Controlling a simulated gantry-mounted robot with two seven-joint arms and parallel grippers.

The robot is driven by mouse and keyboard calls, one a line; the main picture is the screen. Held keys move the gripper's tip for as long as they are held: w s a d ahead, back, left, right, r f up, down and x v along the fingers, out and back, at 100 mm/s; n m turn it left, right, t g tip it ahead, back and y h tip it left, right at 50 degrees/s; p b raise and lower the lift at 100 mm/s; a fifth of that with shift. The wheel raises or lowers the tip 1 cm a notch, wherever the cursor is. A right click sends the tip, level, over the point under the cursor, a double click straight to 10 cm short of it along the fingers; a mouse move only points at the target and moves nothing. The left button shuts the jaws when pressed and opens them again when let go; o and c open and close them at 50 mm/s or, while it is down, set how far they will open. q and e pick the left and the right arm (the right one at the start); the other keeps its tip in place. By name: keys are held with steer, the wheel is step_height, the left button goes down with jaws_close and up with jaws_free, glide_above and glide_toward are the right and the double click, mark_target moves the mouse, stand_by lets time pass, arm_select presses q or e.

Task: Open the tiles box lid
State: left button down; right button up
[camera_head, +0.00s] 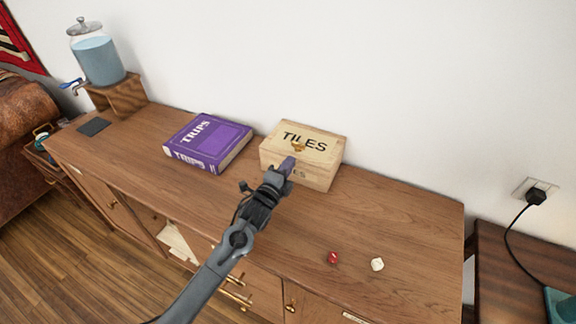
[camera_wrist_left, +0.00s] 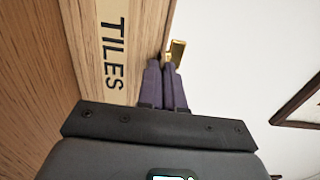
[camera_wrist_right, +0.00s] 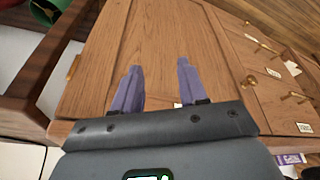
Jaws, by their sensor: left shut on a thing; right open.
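The light wooden tiles box (camera_head: 325,173) stands on the wooden sideboard with its lid (camera_head: 322,151) closed. A small brass clasp (camera_head: 298,147) shows at the lid's front edge, and it also shows in the left wrist view (camera_wrist_left: 178,48). My left gripper (camera_head: 288,164) is at the box's front, just under the clasp. In the left wrist view its purple fingers (camera_wrist_left: 166,68) are close together, shut on the clasp at their tips; the exact contact is partly hidden.
A purple book (camera_head: 210,140) lies left of the box on the sideboard (camera_head: 400,210). A red die (camera_head: 333,257) and a white die (camera_head: 377,264) lie at the front right. A drink dispenser (camera_head: 98,55) stands at the far left.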

stand_by(0.3)
arm_select(q)
steer(key=r+g+p, duration=0.1)
steer(key=r+p, duration=0.2)
steer(key=p, duration=0.2)
steer(key=w+r+g+y+p, duration=0.1)
steer(key=r+g+p, duration=0.1)
steer(key=p, duration=0.3)
steer(key=r+g+p, duration=0.1)
steer(key=r+p, duration=0.3)
steer(key=p, duration=0.1)
steer(key=shift+w+d+y, duration=0.25)
steer(key=shift+w+y, duration=0.05)
steer(key=shift+w, duration=0.1)
steer(key=shift+w+d+r+g+p, duration=0.2)
steer(key=shift+w+r+g+p, duration=0.2)
steer(key=shift+r+g+p, duration=0.25)
steer(key=shift+w+d+r, duration=0.25)
steer(key=shift+w+r, duration=0.35)
steer(key=shift+r, duration=0.2)
steer(key=c, duration=1.3)
jaws_free()
steer(key=shift+s, duration=0.1)
steer(key=p+v, duration=0.1)
steer(key=v, duration=0.9)
steer(key=shift+s+r+p, duration=0.2)
steer(key=shift+s+p, duration=0.05)
steer(key=shift+p, duration=0.15)
